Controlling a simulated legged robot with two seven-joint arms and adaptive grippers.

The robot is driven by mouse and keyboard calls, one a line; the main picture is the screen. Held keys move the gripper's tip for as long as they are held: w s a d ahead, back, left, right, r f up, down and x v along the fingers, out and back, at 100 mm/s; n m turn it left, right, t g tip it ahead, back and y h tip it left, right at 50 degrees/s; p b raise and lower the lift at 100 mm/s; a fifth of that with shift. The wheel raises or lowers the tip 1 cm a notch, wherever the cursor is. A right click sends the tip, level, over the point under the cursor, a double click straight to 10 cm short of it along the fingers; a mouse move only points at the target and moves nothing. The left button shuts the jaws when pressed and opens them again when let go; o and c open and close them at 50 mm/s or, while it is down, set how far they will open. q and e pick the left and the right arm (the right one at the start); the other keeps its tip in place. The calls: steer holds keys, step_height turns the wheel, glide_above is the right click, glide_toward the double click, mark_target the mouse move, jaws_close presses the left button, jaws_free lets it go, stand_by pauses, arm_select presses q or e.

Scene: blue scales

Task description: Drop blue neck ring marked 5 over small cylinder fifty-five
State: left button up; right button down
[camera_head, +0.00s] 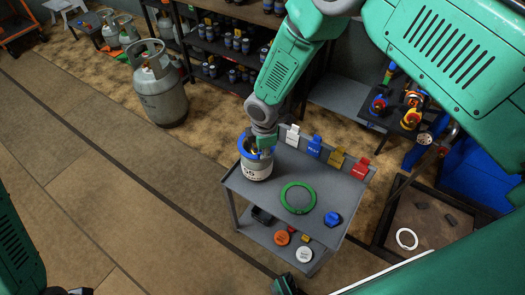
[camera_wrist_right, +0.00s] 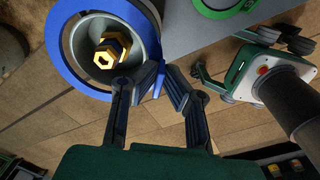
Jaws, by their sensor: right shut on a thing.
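The small cylinder marked 55 (camera_head: 257,172) stands upright on the grey cart's left end, with its brass valve (camera_wrist_right: 109,52) showing in the right wrist view. The blue neck ring (camera_head: 243,147) is at its top. In the right wrist view the ring (camera_wrist_right: 72,68) encircles the grey collar; I cannot tell whether it rests on the cylinder. My right gripper (camera_head: 265,142) is at the ring's right side, fingers shut on its edge, as its fingertips (camera_wrist_right: 163,80) show. The ring's mark is not readable. My left gripper is not clearly in view.
The grey cart (camera_head: 325,175) also carries a green ring (camera_head: 298,198), a blue cap (camera_head: 332,219) and several coloured tags along its back edge. Orange and white caps lie on its lower shelf. A larger cylinder (camera_head: 160,95) stands on the floor. A white ring (camera_head: 406,239) lies at right.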

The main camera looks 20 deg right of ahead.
steer(key=shift+d+f+b, duration=0.15)
steer(key=shift+f+b, duration=0.55)
steer(key=shift+f, duration=0.3)
steer(key=c, duration=1.6)
jaws_free()
steer(key=shift+r+p, duration=2.75)
steer(key=shift+r, duration=1.05)
